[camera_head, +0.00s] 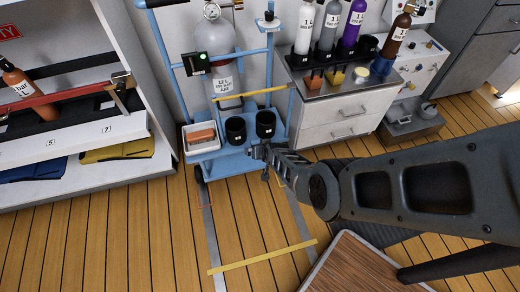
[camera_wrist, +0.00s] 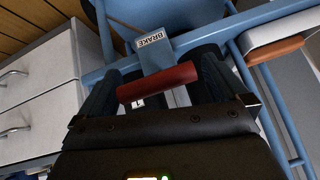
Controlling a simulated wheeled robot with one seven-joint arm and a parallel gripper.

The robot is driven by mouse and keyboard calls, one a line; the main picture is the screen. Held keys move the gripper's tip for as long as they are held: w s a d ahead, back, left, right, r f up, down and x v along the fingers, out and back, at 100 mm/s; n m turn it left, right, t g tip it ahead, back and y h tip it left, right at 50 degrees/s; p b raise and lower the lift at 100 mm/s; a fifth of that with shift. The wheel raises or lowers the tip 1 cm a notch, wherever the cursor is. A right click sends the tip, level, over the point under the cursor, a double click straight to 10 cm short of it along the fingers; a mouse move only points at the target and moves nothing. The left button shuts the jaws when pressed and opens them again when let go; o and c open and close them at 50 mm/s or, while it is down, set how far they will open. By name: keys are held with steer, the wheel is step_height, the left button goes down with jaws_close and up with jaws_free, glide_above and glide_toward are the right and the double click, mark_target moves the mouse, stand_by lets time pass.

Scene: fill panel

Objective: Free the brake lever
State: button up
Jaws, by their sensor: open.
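The brake lever shows in the wrist view as a blue-grey arm with a white BRAKE label (camera_wrist: 151,39) and a red handle (camera_wrist: 157,83). It joins the blue frame of the trolley (camera_head: 225,168), which carries a grey cylinder (camera_head: 216,45). My gripper (camera_wrist: 160,80) is open. Its dark fingers lie on either side of the red handle, with a visible gap between them. I cannot tell whether either finger touches it. In the head view my gripper (camera_head: 262,158) is at the trolley's lower front right corner, and the lever cannot be made out there.
The trolley holds a white bin (camera_head: 202,145) and two black cups (camera_head: 236,131). A drawer cabinet (camera_head: 335,108) with bottles stands to the right, a shelf rack (camera_head: 75,135) to the left. Yellow tape (camera_head: 262,257) crosses the floor. A brown-topped surface (camera_head: 350,268) is near the front.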

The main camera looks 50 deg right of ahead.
steer(key=p+v, duration=0.6)
steer(key=v, duration=0.1)
steer(key=shift+s+r, duration=0.1)
stand_by(0.5)
steer(key=s+d+r+n+t+h, duration=0.1)
steer(key=s+d+r+n, duration=0.15)
steer(key=s, duration=0.75)
steer(key=s+a+r+n+t, duration=0.2)
steer(key=s+a+r+n, duration=0.15)
steer(key=s+r, duration=0.5)
steer(key=s+a+r+t+y, duration=0.1)
steer(key=s+a+r, duration=0.4)
steer(key=r, duration=0.7)
steer(key=s+a+r+n+t+y, duration=0.1)
steer(key=s+a+r+t+y, duration=0.1)
steer(key=s+a+r, duration=0.3)
steer(key=s+a+r+n+t+y+p, duration=0.1)
steer(key=s+a+r, duration=0.4)
steer(key=a+r, duration=0.5)
step_height(320, 180, up, 9)
steer(key=shift+f+t+y, duration=0.2)
steer(key=shift+t+y, duration=0.1)
steer(key=shift+t, duration=0.1)
